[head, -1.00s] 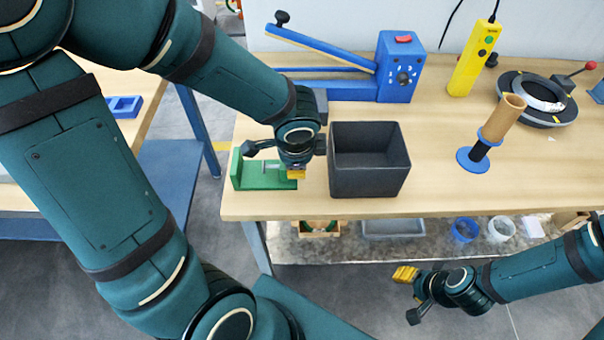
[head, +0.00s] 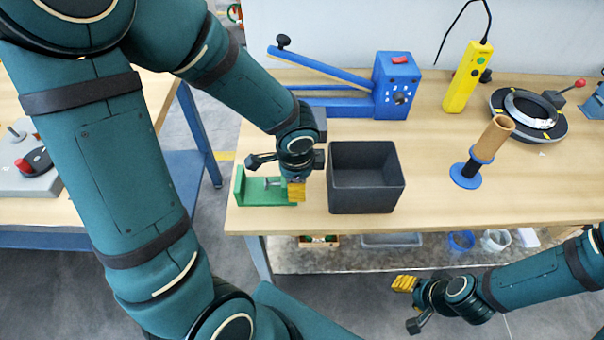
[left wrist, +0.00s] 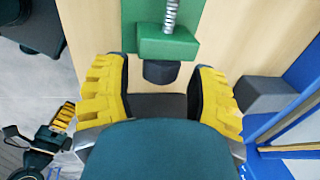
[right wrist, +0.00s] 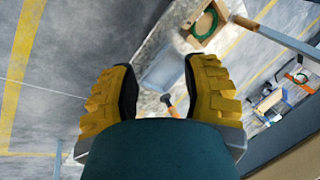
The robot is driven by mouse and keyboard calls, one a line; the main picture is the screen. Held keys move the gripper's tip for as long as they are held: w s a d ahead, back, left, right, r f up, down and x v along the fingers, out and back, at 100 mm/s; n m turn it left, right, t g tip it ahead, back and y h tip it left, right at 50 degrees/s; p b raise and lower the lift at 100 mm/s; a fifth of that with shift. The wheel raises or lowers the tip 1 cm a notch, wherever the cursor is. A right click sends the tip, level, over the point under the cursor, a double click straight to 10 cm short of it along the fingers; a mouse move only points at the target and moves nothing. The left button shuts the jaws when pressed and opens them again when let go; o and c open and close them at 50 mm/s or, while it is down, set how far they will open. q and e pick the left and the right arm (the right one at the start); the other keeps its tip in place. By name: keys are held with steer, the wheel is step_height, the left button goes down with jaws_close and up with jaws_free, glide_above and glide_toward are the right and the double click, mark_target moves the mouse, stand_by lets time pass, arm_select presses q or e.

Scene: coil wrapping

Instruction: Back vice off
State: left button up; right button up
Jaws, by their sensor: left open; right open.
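The green vice (head: 252,197) lies on the wooden table near its front left edge. In the left wrist view, its green block (left wrist: 165,42) has a threaded screw (left wrist: 171,14) on the far side and a dark knob (left wrist: 160,72) on the near side. My left gripper (head: 296,192) is at the right end of the vice. In its wrist view the open fingers (left wrist: 160,78) stand on either side of the knob, with gaps between. My right gripper (head: 404,284) is open and empty in front of the table, below its top; its wrist view also shows its fingers (right wrist: 160,75).
A dark open bin (head: 367,200) stands just right of my left gripper. Behind are a blue lever tool (head: 390,85) and a yellow pendant (head: 466,78). A brown roll on a blue stand (head: 480,155) and a black ring (head: 528,115) are to the right. The front right tabletop is clear.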

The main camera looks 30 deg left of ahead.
arm_select(q)
steer(key=g+p, duration=0.1)
steer(key=p, duration=0.2)
steer(key=h+p, duration=0.1)
steer(key=p, duration=0.3)
steer(key=shift+w+a+r+g, duration=0.15)
steer(key=shift+w+r+g, duration=0.1)
steer(key=shift+g, duration=0.15)
steer(key=shift+f, duration=0.2)
arm_select(e)
step_height(320, 180, up, 8)
steer(key=w, duration=0.1)
steer(key=shift+w+d+r+t, duration=0.15)
steer(key=shift+w+t, duration=0.15)
steer(key=shift+w, duration=0.05)
arm_select(q)
steer(key=g+p, duration=0.1)
steer(key=p, duration=0.3)
steer(key=g+h+p, duration=0.1)
steer(key=p, duration=0.4)
steer(key=shift+w+a+r+g+h+p, duration=0.15)
steer(key=shift+w+a+g+h+p, duration=0.05)
steer(key=shift+w+g+h+p, duration=0.1)
steer(key=shift+g+h+p, duration=0.3)
steer(key=shift+g+p, duration=0.1)
steer(key=shift+f, duration=0.25)
arm_select(e)
step_height(320, 180, up, 11)
steer(key=shift+d, duration=0.15)
steer(key=shift+f, duration=0.3)
